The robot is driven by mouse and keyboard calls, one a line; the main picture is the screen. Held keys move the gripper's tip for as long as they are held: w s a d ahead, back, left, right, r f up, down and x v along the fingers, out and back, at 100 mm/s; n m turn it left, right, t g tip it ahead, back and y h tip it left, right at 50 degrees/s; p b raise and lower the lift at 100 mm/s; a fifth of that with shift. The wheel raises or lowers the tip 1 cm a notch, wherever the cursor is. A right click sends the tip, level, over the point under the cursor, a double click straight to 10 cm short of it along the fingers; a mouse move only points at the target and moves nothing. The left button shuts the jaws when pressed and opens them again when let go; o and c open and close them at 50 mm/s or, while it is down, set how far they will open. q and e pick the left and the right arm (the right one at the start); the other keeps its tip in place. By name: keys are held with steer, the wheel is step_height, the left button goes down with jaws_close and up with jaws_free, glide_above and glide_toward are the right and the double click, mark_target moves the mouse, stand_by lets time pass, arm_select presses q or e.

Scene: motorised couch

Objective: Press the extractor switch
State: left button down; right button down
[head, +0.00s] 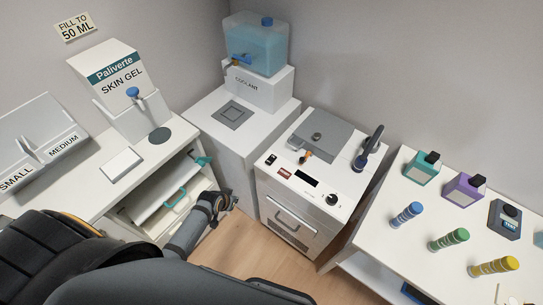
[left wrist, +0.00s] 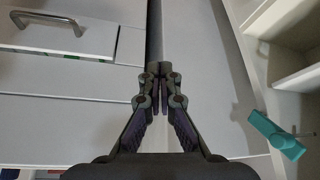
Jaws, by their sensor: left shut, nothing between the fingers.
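A white machine (head: 318,192) with a control panel on its sloped top stands in the middle of the head view. The panel carries a small dark switch (head: 271,160), a red-brown switch or label (head: 284,174), a black display (head: 305,180), an orange-tipped lever (head: 305,157) and a black knob (head: 331,200). I cannot read which one is the extractor switch. My left gripper (head: 228,198) is shut and empty, low in front of the grey cabinet and left of the machine. In the left wrist view its fingertips (left wrist: 160,76) are together. My right gripper is not in view.
A coolant tank (head: 256,45) stands on the grey cabinet (head: 232,122). An upright dark handle (head: 370,150) rises beside the panel. The wooden floor is clear.

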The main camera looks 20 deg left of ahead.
arm_select(q)
steer(key=w+d+r+m+t+h, duration=0.1)
steer(key=w+d+r, duration=0.1)
steer(key=r, duration=0.6)
steer(key=w+d+r+m+t+h+b, duration=0.1)
steer(key=w+d+r, duration=0.2)
steer(key=r, duration=0.5)
steer(key=w+d+r+m+t+h, duration=0.1)
steer(key=w+d+r, duration=0.2)
steer(key=r, duration=0.6)
steer(key=shift+b, duration=0.3)
steer(key=shift+w, duration=0.1)
glide_above(270, 160)
step_height(270, 160, down, 7)
steer(key=shift+d+r+p, duration=0.1)
steer(key=shift+p, duration=0.3)
step_height(270, 160, down, 3)
steer(key=shift+r, duration=0.15)
steer(key=shift+f, duration=0.7)
